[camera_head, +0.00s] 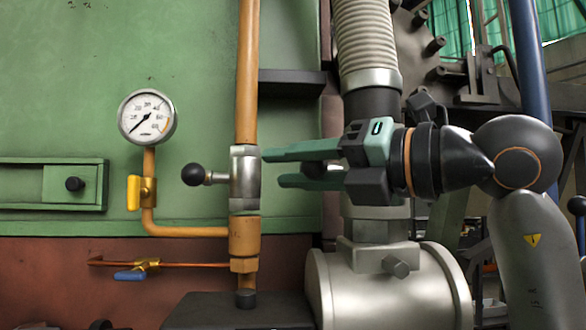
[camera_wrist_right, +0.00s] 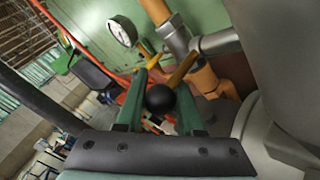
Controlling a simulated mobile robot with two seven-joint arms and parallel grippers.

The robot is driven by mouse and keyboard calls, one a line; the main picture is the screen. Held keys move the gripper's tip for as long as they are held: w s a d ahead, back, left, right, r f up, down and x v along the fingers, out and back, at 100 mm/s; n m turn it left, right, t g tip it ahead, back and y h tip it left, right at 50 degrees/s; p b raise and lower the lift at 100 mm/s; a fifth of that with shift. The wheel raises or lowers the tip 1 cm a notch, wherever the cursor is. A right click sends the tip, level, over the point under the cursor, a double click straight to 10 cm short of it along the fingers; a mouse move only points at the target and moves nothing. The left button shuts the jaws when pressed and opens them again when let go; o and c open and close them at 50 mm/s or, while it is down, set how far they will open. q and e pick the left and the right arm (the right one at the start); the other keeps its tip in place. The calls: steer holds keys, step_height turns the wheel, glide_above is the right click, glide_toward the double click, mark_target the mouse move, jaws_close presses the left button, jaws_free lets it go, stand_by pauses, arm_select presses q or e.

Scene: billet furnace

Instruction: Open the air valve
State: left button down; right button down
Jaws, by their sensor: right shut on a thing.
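The silver valve body (camera_head: 245,177) sits on the upright orange pipe. Its short lever points left and ends in a black ball knob (camera_head: 194,174). My right gripper (camera_head: 272,168) comes in from the right, level with the valve, its green fingertips close to the valve body. In the right wrist view the black ball (camera_wrist_right: 160,98) shows between the two fingers (camera_wrist_right: 160,85). The gripper is shut on the black-ball handle, though a gap shows between its fingers. The exact contact is hard to see in the head view. My left gripper is not in view.
A pressure gauge (camera_head: 147,117) is at the left, above a yellow-handled valve (camera_head: 134,192). A blue-handled valve (camera_head: 130,275) is lower down. A ribbed hose (camera_head: 366,45) and a silver cylinder (camera_head: 380,290) stand close to my right arm.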

arm_select(q)
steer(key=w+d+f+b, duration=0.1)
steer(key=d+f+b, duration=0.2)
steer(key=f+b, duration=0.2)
steer(key=b, duration=0.3)
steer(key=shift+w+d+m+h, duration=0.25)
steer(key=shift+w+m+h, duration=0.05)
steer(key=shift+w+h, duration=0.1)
arm_select(e)
steer(key=f+n+y, duration=0.1)
steer(key=n, duration=0.1)
steer(key=f+n+y, duration=0.1)
steer(key=n+y, duration=0.1)
steer(key=w+f+n+t+y, duration=0.1)
steer(key=n, duration=0.1)
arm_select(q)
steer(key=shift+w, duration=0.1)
arm_select(e)
steer(key=shift+r+n+y, duration=0.1)
steer(key=shift+n+y, duration=0.2)
steer(key=c, duration=0.8)
jaws_free()
steer(key=shift+o, duration=1)
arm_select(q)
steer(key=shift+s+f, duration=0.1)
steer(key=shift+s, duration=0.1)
arm_select(e)
steer(key=shift+o, duration=0.3)
